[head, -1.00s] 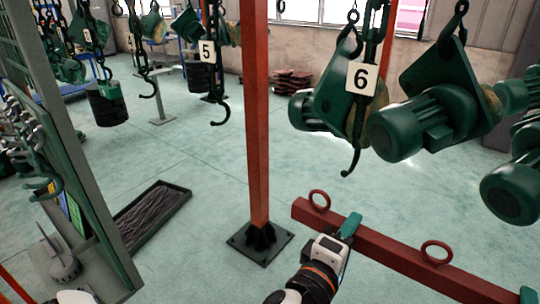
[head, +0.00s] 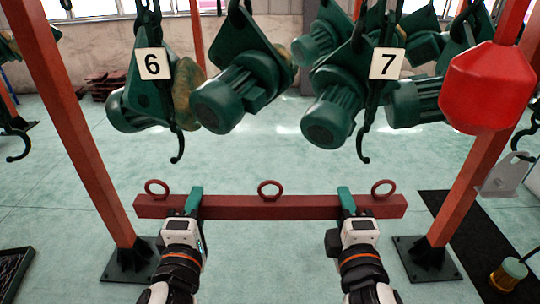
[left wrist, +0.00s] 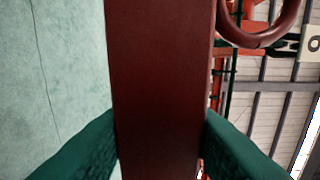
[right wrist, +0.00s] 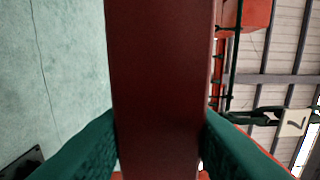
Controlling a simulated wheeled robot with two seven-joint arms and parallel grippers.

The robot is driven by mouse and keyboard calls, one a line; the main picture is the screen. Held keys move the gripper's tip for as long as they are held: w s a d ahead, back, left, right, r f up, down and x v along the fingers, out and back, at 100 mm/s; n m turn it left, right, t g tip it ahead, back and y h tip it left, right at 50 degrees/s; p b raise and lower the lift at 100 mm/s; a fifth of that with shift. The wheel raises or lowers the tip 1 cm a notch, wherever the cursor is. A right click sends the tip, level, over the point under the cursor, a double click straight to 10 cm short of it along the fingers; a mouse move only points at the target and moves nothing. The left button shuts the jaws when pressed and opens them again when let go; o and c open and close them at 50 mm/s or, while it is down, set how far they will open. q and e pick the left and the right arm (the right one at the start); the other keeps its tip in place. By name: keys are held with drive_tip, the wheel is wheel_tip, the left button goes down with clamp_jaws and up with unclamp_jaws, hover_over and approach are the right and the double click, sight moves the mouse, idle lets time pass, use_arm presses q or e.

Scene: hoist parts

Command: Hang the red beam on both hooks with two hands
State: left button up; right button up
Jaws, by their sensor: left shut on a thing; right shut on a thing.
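The red beam (head: 240,208) is held level above the floor in the head view, with three rings along its top. My left gripper (head: 192,203) is shut on the beam just right of its left ring (head: 157,188). My right gripper (head: 347,203) is shut on it just left of its right ring (head: 383,188). Both wrist views show the beam between the green fingers (left wrist: 160,140) (right wrist: 160,140). The hook under label 6 (head: 178,150) hangs above and right of the left ring. The hook under label 7 (head: 362,147) hangs above and left of the right ring. Both hooks are empty.
Green hoist motors (head: 235,98) hang behind the hooks. Red posts stand on the left (head: 80,130) and right (head: 470,180), outside the beam's ends. A red block (head: 487,88) hangs at the upper right. A dark mat (head: 480,250) lies at the right. Floor behind the beam is clear.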

use_arm(q)
drive_tip(key=shift+w, duration=0.5)
use_arm(e)
drive_tip(key=shift+w, duration=0.5)
use_arm(q)
drive_tip(key=shift+s, duration=0.1)
use_arm(e)
drive_tip(key=shift+s, duration=0.1)
